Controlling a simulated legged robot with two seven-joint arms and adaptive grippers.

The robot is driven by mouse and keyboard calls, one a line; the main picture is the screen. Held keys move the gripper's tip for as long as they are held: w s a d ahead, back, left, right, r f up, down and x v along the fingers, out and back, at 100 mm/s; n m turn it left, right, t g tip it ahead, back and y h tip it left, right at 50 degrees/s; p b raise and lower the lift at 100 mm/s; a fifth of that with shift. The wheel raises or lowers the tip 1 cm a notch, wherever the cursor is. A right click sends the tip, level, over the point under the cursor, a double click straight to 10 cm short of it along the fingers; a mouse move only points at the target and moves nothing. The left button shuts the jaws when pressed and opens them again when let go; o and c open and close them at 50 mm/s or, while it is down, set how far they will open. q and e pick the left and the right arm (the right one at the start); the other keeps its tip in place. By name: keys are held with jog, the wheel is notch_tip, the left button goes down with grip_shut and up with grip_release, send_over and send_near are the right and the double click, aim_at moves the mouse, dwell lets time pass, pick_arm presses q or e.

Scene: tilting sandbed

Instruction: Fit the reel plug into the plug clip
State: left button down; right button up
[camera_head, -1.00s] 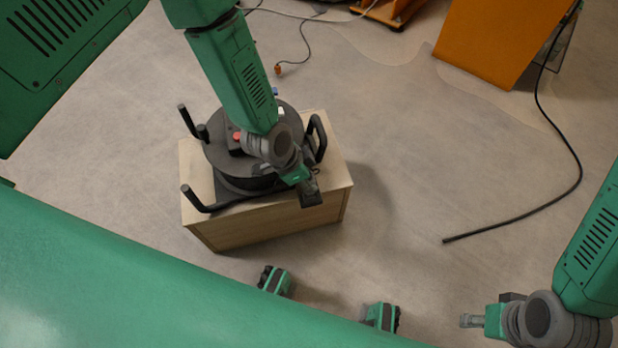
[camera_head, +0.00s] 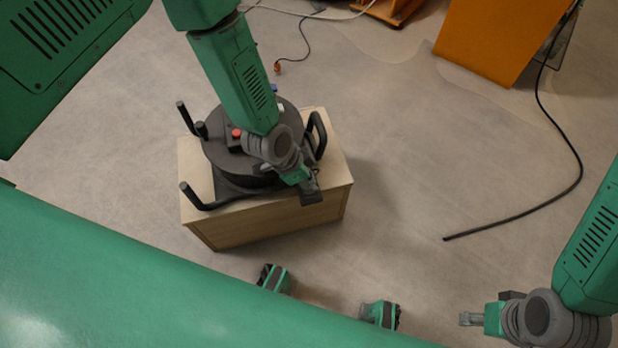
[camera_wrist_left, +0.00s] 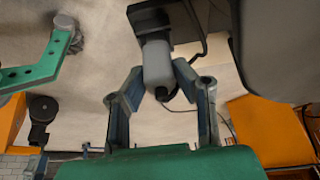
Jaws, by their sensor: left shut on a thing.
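The dark cable reel (camera_head: 220,160) sits on a wooden box, its far side partly hidden by my left arm. My left gripper (camera_head: 306,184) is low at the reel's right side, beside the box's top right edge. In the left wrist view my left gripper (camera_wrist_left: 160,82) is shut on the grey reel plug (camera_wrist_left: 157,62), with a dark end between the fingers. A black block (camera_wrist_left: 150,16) adjoins the plug's other end; I cannot tell if it is the plug clip or how they are joined. My right gripper (camera_head: 472,320) is at the lower right, away from the reel.
The wooden box (camera_head: 285,222) stands on a grey floor. Black handles (camera_head: 318,130) rise around the reel. An orange cabinet (camera_head: 490,40) stands at the upper right. A black cable (camera_head: 560,190) lies on the floor at right. Floor between box and cable is clear.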

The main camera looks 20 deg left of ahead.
pick_arm(q)
jog(key=shift+f+b, duration=0.3)
jog(key=shift+f, duration=0.25)
jog(key=c, duration=0.7)
grip_release()
jog(key=shift+c, duration=0.2)
jog(key=shift+r, duration=0.1)
notch_tip(320, 180, up, 8)
jog(key=p, duration=0.7)
